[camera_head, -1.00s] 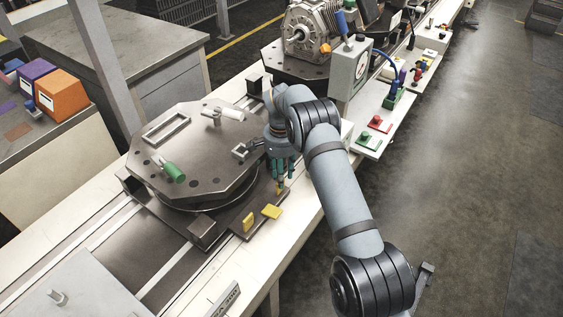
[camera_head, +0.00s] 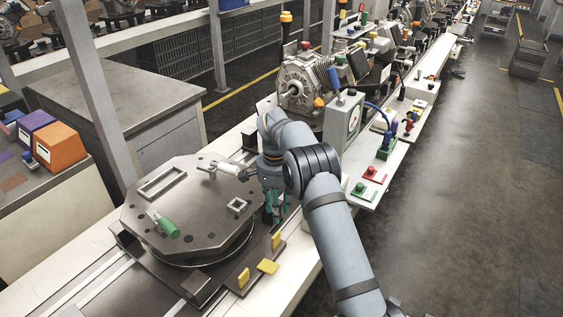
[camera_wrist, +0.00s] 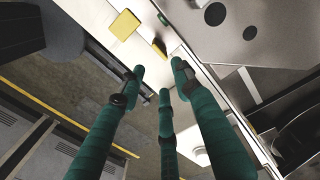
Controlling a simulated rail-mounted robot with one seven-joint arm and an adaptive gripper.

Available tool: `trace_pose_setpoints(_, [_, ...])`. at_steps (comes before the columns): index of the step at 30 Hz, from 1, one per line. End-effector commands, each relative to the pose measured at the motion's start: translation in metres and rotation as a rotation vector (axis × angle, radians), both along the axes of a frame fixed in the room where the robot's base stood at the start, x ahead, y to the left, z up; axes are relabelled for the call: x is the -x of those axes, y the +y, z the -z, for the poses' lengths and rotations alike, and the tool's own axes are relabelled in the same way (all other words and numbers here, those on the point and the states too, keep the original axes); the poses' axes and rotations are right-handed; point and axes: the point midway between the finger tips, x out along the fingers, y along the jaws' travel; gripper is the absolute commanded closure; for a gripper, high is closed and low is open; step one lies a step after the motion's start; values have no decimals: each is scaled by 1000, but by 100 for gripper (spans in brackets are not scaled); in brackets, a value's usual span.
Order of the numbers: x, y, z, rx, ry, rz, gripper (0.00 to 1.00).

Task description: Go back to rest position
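My gripper (camera_head: 275,205) is at the right edge of the dark octagonal fixture plate (camera_head: 205,225), near a standing yellow block (camera_head: 277,240). In the wrist view its teal fingers (camera_wrist: 165,80) are spread apart with nothing held between them. A yellow block (camera_wrist: 125,24) and the pale conveyor top show beyond the fingertips, apart from them. My arm reaches in from the lower right and hides part of the conveyor.
The plate carries a green-handled clamp (camera_head: 165,226) and another clamp (camera_head: 222,168). A gauge box (camera_head: 343,122) and a geared motor housing (camera_head: 305,82) stand behind my gripper. A side shelf holds a red button (camera_head: 370,171).

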Motion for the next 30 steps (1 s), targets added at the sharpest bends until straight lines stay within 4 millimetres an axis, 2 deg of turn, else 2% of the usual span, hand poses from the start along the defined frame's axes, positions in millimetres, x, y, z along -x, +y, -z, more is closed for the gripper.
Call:
trace_pose_setpoints(5, [0,0,7,1,2,0,67])
trace_pose_setpoints(8, [1,-1,19,1,4,0,67])
trace_pose_setpoints(18, [2,-2,86,1,4,0,67])
trace_pose_setpoints(24, [1,-2,116,0,1,1,67])
trace_pose_setpoints(26, [2,-2,122,1,3,1,67])
trace_pose_setpoints(30, [1,-2,120,-12,-7,1,67])
